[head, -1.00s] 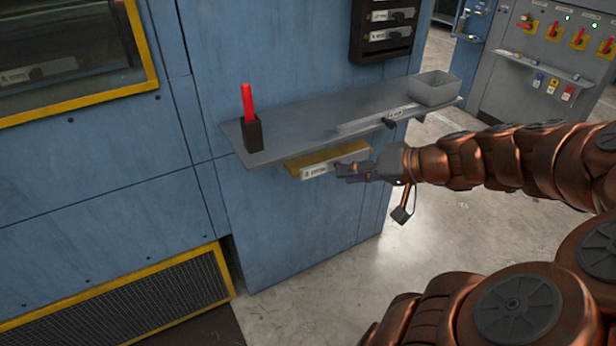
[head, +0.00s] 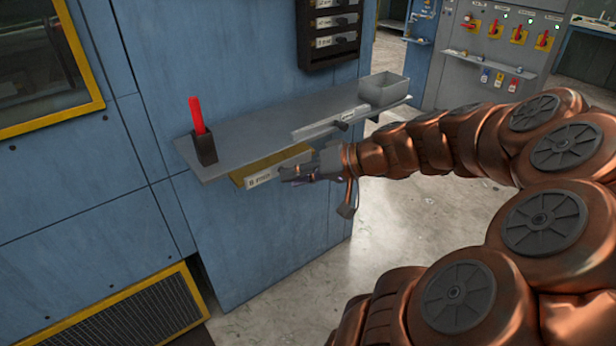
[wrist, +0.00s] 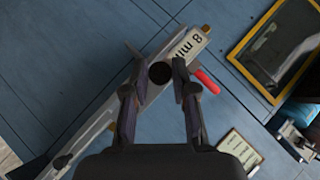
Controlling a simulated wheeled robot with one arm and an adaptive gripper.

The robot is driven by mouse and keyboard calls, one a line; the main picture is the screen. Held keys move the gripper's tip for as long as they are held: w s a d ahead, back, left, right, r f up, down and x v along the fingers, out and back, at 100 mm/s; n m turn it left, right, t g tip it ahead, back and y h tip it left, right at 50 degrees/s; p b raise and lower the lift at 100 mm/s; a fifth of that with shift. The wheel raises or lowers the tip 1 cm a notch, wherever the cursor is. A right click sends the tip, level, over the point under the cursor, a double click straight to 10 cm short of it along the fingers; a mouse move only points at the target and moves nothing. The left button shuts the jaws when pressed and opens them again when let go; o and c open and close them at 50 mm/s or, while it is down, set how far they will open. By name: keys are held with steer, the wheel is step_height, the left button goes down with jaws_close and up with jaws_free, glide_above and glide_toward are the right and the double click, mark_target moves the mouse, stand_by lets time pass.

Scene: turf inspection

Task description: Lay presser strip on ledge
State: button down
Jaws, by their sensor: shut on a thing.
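The presser strip (head: 261,178), yellow on top with a white "8 mm" label on its front, is in my gripper (head: 297,173). It sits in front of and slightly below the front edge of the grey ledge (head: 245,130), roughly parallel to it. I cannot tell whether it touches the ledge. In the wrist view my gripper (wrist: 160,72) is shut around the strip's round black knob, with the labelled end of the strip (wrist: 188,46) beyond the fingers. The strip's right part is hidden behind my gripper in the head view.
On the ledge stand a red marker (head: 197,114) in a black holder (head: 203,148) at the left and a grey open box (head: 383,92) at the right. Another grey strip (head: 315,130) with a black knob lies near the front edge. The ledge's left middle is clear.

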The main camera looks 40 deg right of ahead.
mark_target(278, 159)
steer(key=w, duration=0.1)
steer(key=w+d, duration=0.1)
steer(key=w, duration=0.1)
steer(key=w+d, duration=0.1)
steer(key=shift+w+f, duration=0.4)
steer(key=shift+w+d, duration=0.2)
steer(key=shift+w, duration=0.8)
steer(key=shift+w+a+r, duration=0.3)
steer(key=shift+w+a, duration=0.25)
steer(key=shift+a, duration=0.05)
steer(key=shift+w+r, duration=0.1)
steer(key=shift+w, duration=0.85)
steer(key=shift+w+d+f+b, duration=0.25)
steer(key=shift+w+f+b, duration=0.05)
steer(key=shift+w+f, duration=0.5)
steer(key=shift+w+d+f+b, duration=0.15)
steer(key=shift+d+f+b, duration=0.1)
steer(key=shift+f+b, duration=0.2)
steer(key=shift+w+d+f+b, duration=0.2)
steer(key=shift+f+b, duration=0.15)
steer(key=shift+f, duration=0.2)
steer(key=shift+s+a, duration=0.1)
steer(key=shift+s, duration=0.05)
steer(key=shift+s+a+r, duration=0.15)
steer(key=shift+a+r, duration=0.05)
steer(key=shift+a, duration=0.1)
